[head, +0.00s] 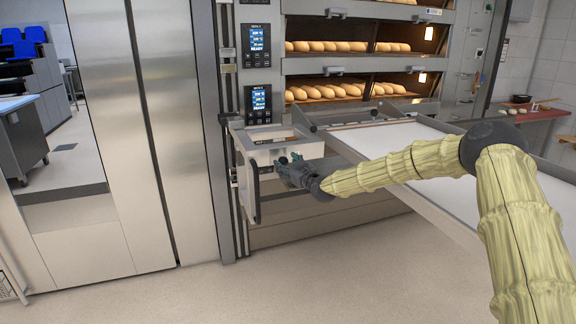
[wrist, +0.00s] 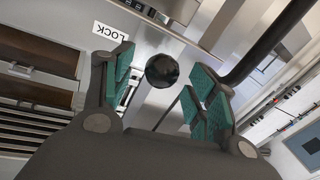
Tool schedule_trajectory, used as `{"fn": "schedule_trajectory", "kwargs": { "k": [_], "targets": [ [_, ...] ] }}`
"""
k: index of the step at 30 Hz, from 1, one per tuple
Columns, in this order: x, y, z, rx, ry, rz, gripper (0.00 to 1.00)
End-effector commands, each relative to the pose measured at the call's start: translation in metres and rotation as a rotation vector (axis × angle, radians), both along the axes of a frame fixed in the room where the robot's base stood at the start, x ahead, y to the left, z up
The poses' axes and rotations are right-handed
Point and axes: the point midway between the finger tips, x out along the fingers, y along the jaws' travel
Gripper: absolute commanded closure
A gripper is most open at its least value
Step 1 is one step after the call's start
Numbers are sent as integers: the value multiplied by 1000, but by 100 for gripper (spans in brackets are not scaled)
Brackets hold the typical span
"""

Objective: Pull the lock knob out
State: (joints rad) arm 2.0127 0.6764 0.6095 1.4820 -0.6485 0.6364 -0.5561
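The lock knob (wrist: 162,71) is a round black ball in the wrist view, in front of a light metal panel. A white label reading LOCK (wrist: 110,31) is on the panel beside it. My gripper (wrist: 165,92) is open, with its green-padded fingers on either side of the knob and visible gaps to it. In the head view my gripper (head: 285,165) is at the white side panel (head: 262,160) of the loader carriage. The knob cannot be made out in the head view.
A dark curved bar (wrist: 268,45) passes close to the right finger in the wrist view. The loader's white bed (head: 380,137) extends to the right beneath my arm. Deck ovens with bread loaves (head: 325,91) stand behind. The floor (head: 270,280) in front is clear.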

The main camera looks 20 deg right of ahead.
Motion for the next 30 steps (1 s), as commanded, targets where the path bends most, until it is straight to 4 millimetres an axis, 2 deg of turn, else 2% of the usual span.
{"fn": "schedule_trajectory", "kwargs": {
  "k": [7, 11, 24, 30],
  "targets": [
    [-1, 0, 0, 0, 0, 0, 43],
    [-10, -3, 0, 1, 0, 0, 43],
    [-83, -20, 1, 1, -1, 1, 43],
    [-107, -25, -1, 0, 1, 0, 43]
  ]
}}
